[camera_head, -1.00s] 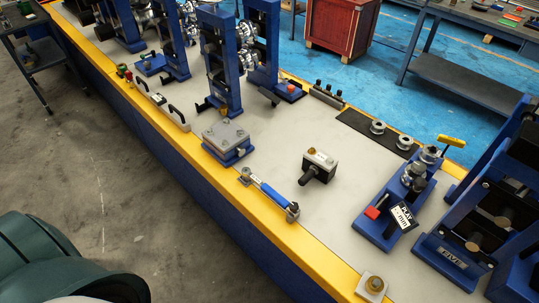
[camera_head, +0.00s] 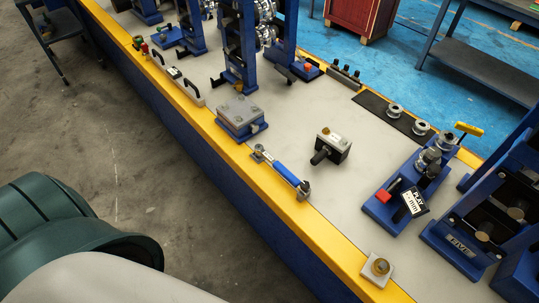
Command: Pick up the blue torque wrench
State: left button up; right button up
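The blue torque wrench (camera_head: 280,170) lies along the yellow front edge of the bench, on the white top. It has a blue handle and silver metal ends, one at its upper left and one at its lower right. Nothing touches it from above. Part of my own body shows at the lower left, apart from the bench. Neither of my grippers is in view.
A blue block with a grey top plate (camera_head: 240,113) stands just left of the wrench. A black-and-white box with a knob (camera_head: 331,147) is to its right. A blue gauge fixture (camera_head: 408,190) and a small brass-topped pad (camera_head: 377,269) lie further right. Bench top between them is clear.

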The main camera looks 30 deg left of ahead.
aim_at(261, 153)
jog(key=i+j+z, duration=0.1)
jog(key=j+z, duration=0.25)
jog(key=j, duration=0.65)
jog(key=j+z, duration=0.3)
jog(key=j, duration=0.75)
jog(key=i, duration=0.45)
